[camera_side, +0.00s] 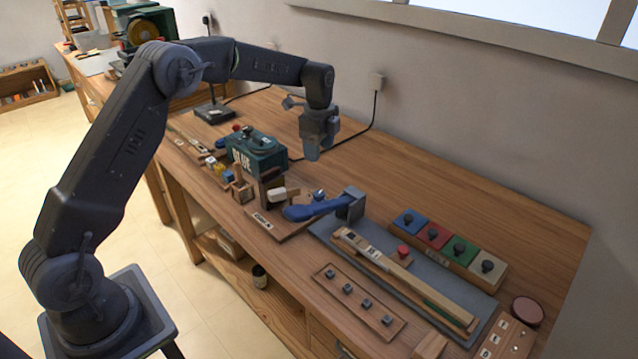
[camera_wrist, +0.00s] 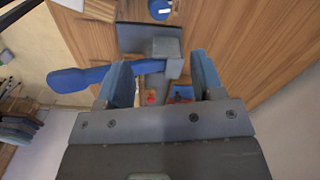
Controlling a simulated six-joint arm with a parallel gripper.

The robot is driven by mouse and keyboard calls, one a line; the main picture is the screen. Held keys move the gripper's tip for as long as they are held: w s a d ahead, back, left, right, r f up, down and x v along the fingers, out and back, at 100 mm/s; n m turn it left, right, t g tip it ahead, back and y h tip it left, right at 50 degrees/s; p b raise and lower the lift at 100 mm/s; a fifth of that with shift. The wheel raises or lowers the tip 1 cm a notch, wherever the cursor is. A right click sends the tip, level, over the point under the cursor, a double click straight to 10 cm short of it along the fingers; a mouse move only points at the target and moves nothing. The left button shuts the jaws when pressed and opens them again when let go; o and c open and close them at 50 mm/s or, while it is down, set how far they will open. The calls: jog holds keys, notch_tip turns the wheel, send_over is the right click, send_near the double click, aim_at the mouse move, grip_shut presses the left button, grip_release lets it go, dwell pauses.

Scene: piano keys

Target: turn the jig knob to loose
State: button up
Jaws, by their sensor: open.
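My gripper (camera_side: 312,155) is open and empty, held above the bench behind the green glue box. In the wrist view its two blue-grey fingers (camera_wrist: 161,65) are spread apart. A small round knob with a blue top (camera_side: 318,194) sits on the bench near the blue lever; a pale disc with a blue mark (camera_wrist: 160,8) at the wrist view's top edge may be the same knob. I cannot tell for sure that it is the jig knob, nor read its setting. A wooden jig plate (camera_side: 262,222) with a small label lies to its left.
A thick blue lever (camera_side: 315,210) on a grey block (camera_side: 351,205) stands beside the knob. The green box (camera_side: 256,153) is to the left. A row of coloured knob blocks (camera_side: 447,246) and a grey mat (camera_side: 480,298) lie right. Bare bench runs along the wall.

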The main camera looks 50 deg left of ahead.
aim_at(319, 193)
notch_tip(319, 193, down, 14)
jog(key=shift+r, duration=0.1)
dwell(0.4)
